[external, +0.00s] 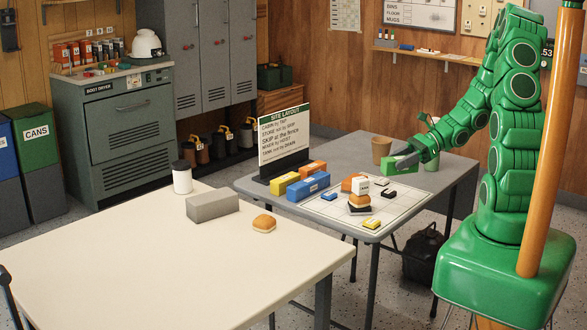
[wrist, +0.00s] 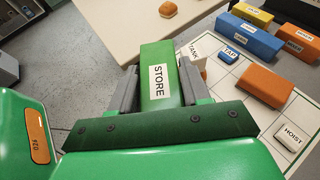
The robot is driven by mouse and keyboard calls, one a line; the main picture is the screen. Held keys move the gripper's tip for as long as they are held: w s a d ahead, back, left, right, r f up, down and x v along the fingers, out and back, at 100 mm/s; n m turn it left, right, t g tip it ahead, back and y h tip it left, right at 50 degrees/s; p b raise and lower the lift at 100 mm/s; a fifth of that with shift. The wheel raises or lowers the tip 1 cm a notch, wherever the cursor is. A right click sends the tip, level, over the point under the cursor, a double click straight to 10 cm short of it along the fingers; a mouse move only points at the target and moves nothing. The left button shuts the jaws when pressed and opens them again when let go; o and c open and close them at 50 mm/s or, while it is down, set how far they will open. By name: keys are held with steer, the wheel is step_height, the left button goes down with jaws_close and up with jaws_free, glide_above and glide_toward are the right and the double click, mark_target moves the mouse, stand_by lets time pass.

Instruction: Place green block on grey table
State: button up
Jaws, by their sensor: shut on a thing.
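The green block (external: 399,166), labelled STORE, is held between the fingers of my gripper (external: 412,157). In the wrist view the block (wrist: 158,75) stands out lengthwise between the two grey fingers of the gripper (wrist: 158,88). The grey table (external: 345,150) stands to the right of the cream table. The block shows over the back right part of the grey table in the external view. I cannot tell whether its underside touches the tabletop.
Orange, yellow and blue blocks (external: 308,186) lie by a sign (external: 284,141). A tan cup (external: 381,150) stands close behind the green block. The cream table (external: 130,250) is at left.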

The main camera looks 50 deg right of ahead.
steer(key=s+a+n+g+y, duration=0.1)
steer(key=s+a+n+g, duration=0.1)
steer(key=s, duration=0.8)
steer(key=w+d+f, duration=0.1)
steer(key=w, duration=0.2)
steer(key=w+d+f, duration=0.1)
steer(key=w+f, duration=0.1)
steer(key=w+d+f, duration=0.1)
steer(key=w+f, duration=0.1)
steer(key=w, duration=0.1)
steer(key=shift+w+d, duration=0.1)
steer(key=shift+w, duration=0.2)
steer(key=w+f, duration=0.1)
steer(key=f, duration=0.1)
steer(key=w+d+f, duration=0.1)
steer(key=w+f, duration=0.1)
steer(key=shift+w+d+f, duration=0.2)
steer(key=shift+w+f, duration=0.5)
steer(key=shift+f, duration=1.55)
steer(key=shift+f, duration=0.1)
steer(key=o, duration=1.1)
steer(key=shift+o, duration=0.2)
